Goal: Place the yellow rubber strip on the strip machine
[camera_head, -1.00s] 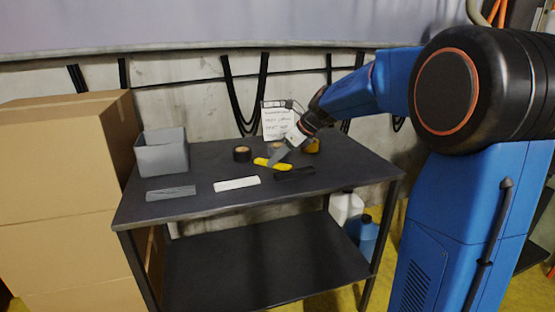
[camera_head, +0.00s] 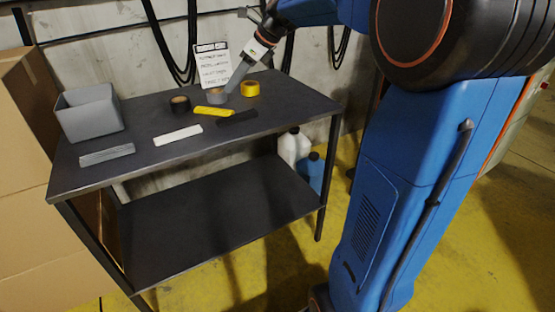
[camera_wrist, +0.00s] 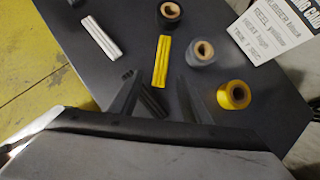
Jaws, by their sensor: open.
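The yellow rubber strip (camera_head: 212,111) lies flat on the dark table, between the white strip and the black strip. In the wrist view the yellow strip (camera_wrist: 162,61) lies just beyond my fingertips, roughly in line with the gap between them. I see no strip machine in either view.
A grey strip (camera_head: 107,155), white strip (camera_head: 178,135) and black strip (camera_head: 238,118) lie nearby. Black (camera_head: 180,104), grey (camera_head: 217,97) and yellow (camera_head: 250,89) rolls stand behind, with a written sign (camera_head: 212,64). A grey bin (camera_head: 92,116) and cardboard boxes (camera_head: 22,190) are left.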

